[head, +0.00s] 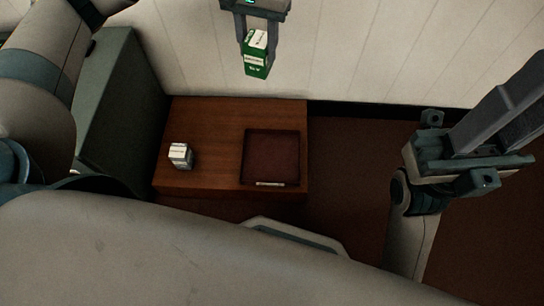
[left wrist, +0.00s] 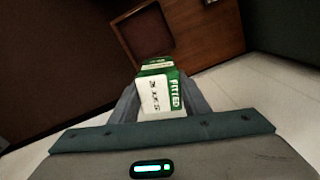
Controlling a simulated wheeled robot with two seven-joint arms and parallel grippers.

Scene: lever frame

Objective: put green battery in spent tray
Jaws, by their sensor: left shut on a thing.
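My left gripper (head: 258,50) is at the top of the head view, shut on the green battery (head: 257,62), a green and white block. The left wrist view also shows the battery (left wrist: 160,92) between the fingers. In the head view the held battery appears above and apart from the tray (head: 271,155), a dark red-brown square tray on the wooden table. A small pale label is on the tray's front edge; its text is unreadable. The tray shows too in the left wrist view (left wrist: 147,28) and looks empty. My right gripper (head: 505,112) is at the right; its finger gap is unclear.
A white and grey block (head: 180,155) stands on the left part of the wooden table (head: 215,125). A grey-green cabinet-like box (head: 120,110) is left of the table. A pale panelled surface (head: 400,50) lies behind. Bare table separates the block and tray.

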